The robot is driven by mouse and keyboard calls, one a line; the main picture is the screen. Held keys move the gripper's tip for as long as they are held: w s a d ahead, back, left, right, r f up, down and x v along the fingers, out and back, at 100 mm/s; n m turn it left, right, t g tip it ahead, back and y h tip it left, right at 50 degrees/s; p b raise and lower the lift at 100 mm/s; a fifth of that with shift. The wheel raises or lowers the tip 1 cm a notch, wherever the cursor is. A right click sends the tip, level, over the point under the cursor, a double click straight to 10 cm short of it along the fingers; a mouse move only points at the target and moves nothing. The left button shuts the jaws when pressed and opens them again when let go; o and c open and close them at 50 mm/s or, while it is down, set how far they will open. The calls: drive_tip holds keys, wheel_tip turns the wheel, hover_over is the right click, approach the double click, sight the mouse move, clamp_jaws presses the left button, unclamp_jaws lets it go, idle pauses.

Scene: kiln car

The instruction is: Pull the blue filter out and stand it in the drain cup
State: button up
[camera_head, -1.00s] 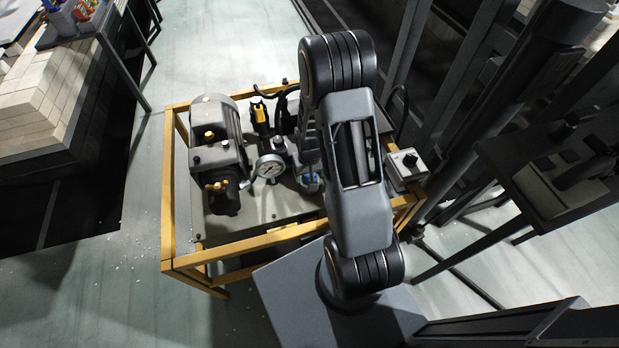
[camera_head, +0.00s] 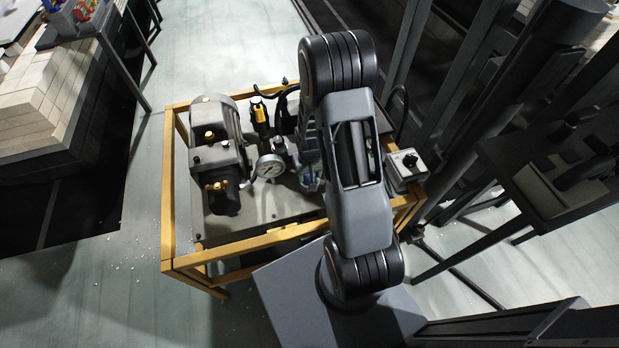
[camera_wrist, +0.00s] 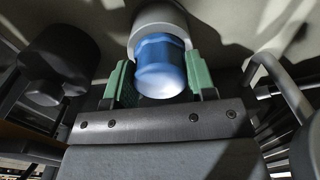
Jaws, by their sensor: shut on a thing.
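My gripper (camera_wrist: 160,78) has its two green-padded fingers shut on the blue filter (camera_wrist: 161,62), one on each side, in the wrist view. The filter is a short blue cylinder with a pale, shiny near end. Its far end meets a light grey round part (camera_wrist: 160,17); I cannot tell how deep it sits in it, or whether this is its housing. In the head view my gripper is mostly hidden behind my arm, with only a little blue and green showing beside it. I cannot make out the drain cup for certain.
A yellow-framed stand (camera_head: 245,240) carries a grey motor (camera_head: 215,130), a round gauge (camera_head: 270,166) and a yellow-topped part (camera_head: 259,113). A grey control box (camera_head: 405,165) is at its right. In the wrist view, a curved grey part (camera_wrist: 285,85) is close on the right and a dark cylinder (camera_wrist: 57,55) on the left.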

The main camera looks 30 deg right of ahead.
drive_tip(key=shift+r+p, duration=0.35)
drive_tip(key=shift+r, duration=0.15)
idle(0.4)
drive_tip(key=shift+r+p, duration=3.2)
drive_tip(key=shift+r, duration=0.9)
drive_tip(key=shift+r, duration=0.1)
